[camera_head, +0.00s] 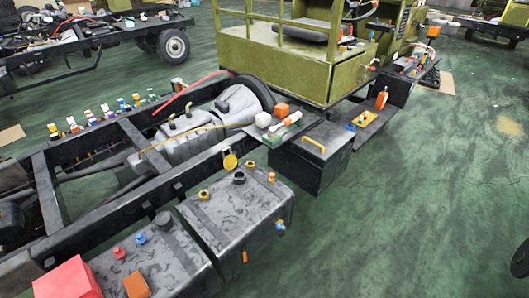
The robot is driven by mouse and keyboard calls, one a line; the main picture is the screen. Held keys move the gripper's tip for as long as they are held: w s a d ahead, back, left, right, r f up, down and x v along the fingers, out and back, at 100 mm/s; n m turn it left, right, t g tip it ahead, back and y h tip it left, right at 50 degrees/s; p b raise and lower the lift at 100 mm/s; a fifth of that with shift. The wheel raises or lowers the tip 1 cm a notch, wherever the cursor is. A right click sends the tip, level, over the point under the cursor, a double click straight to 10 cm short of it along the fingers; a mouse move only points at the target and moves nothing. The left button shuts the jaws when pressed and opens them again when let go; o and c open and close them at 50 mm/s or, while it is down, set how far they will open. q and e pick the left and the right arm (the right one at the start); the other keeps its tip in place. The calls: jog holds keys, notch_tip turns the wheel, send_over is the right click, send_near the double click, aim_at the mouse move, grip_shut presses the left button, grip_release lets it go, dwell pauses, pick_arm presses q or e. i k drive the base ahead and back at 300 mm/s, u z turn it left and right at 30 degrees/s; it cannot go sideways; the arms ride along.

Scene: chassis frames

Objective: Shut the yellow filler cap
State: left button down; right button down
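A yellow round cap (230,161) stands tilted up at the back edge of a dark grey tank (225,215), beside the chassis rail. It looks like a raised, open lid. A black round neck (239,177) is just in front of it on the tank top. A smaller yellow ring-shaped fitting (204,194) sits further left on the same tank, and another yellow-orange fitting (249,164) sits to the right. I cannot tell for sure which opening the raised cap belongs to. Neither of my grippers can be made out.
A second dark tank (165,262) carries red, blue and black fittings, with an orange block (137,285) and a red box (68,280). A black box (312,158) with a yellow handle stands right of the tanks.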

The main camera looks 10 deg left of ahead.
aim_at(230, 162)
jog(key=u, duration=0.25)
jog(key=k, duration=0.15)
jog(key=z, duration=0.9)
jog(key=i, duration=0.85)
jog(key=u, duration=0.4)
